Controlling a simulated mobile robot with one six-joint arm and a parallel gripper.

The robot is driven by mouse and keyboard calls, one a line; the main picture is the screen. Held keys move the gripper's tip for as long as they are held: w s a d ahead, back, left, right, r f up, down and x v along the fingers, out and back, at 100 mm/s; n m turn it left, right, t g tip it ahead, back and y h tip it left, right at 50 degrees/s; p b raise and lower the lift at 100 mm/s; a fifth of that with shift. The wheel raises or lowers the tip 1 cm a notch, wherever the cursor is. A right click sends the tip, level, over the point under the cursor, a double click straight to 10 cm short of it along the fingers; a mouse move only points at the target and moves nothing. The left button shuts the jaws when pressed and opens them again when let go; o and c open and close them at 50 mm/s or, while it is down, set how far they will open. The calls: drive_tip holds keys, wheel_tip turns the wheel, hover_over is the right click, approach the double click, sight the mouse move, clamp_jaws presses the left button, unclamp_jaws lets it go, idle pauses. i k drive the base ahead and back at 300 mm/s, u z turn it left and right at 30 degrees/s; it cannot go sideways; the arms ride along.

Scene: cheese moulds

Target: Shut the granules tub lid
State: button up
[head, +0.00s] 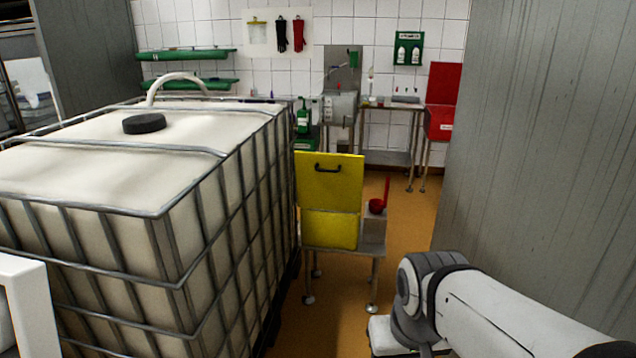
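A yellow tub (330,230) stands on a small metal stand in the middle of the head view. Its yellow lid (328,183) is raised upright, with a dark handle near its top edge. Farther back at the right, a red tub (439,123) also has its red lid (445,83) standing up. I cannot read the label on the red tub or tell from the view which tub holds granules. My arm reaches in from the lower right, well apart from both tubs.
A large caged white tank (80,165) fills the left side. A grey wall panel (545,150) closes off the right. A red ladle (377,206) stands beside the yellow tub. Orange floor (408,215) is clear between the yellow tub and the panel.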

sight(325, 181)
drive_tip(key=i, duration=1.8)
drive_tip(key=z, duration=0.45)
